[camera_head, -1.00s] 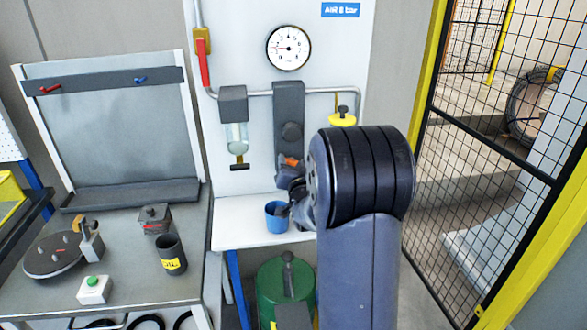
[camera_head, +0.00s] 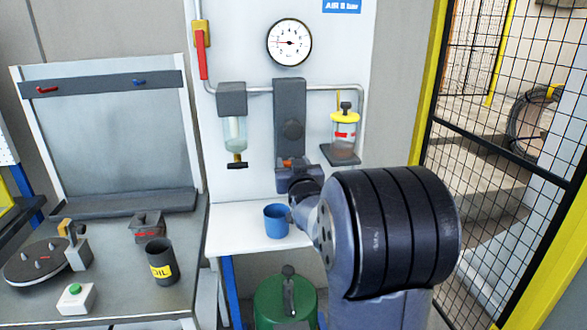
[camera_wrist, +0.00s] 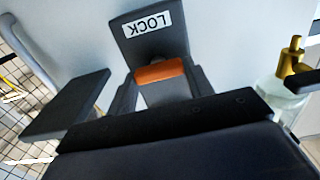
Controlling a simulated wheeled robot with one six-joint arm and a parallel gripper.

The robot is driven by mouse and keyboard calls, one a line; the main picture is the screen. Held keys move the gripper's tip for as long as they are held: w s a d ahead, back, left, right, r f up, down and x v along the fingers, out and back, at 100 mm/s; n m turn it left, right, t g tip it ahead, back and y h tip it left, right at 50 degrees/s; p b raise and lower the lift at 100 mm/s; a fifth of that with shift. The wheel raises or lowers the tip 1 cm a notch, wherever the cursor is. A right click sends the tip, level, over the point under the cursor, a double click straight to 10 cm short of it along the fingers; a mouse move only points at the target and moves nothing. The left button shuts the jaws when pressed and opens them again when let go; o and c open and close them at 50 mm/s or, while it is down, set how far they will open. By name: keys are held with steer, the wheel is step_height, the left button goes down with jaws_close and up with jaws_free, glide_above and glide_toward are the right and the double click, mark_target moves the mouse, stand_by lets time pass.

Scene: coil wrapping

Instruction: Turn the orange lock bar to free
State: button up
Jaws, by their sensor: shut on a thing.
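The orange lock bar (camera_wrist: 159,72) shows in the wrist view just below a dark plate with a white LOCK label (camera_wrist: 149,23), which appears upside down. In the head view a small bit of the orange bar (camera_head: 288,162) shows at the foot of the dark upright unit (camera_head: 289,105) on the white panel. My gripper (camera_wrist: 163,80) is shut on the orange bar, one finger at each end of it. In the head view my gripper (camera_head: 295,172) is partly hidden by my own wrist.
A blue cup (camera_head: 277,222) stands on the white shelf (camera_head: 240,235), close below my wrist. A glass bowl (camera_head: 235,132) hangs left of the unit, and a yellow-capped jar (camera_head: 345,135) is to its right. A mesh fence (camera_head: 480,150) stands on the right.

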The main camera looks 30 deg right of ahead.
steer(key=o, duration=1)
steer(key=b+v, duration=0.2)
steer(key=v, duration=0.8)
steer(key=shift+s+a+r, duration=0.1)
steer(key=shift+s, duration=0.3)
steer(key=p+x, duration=0.2)
steer(key=x, duration=0.9)
steer(key=shift+s, duration=0.15)
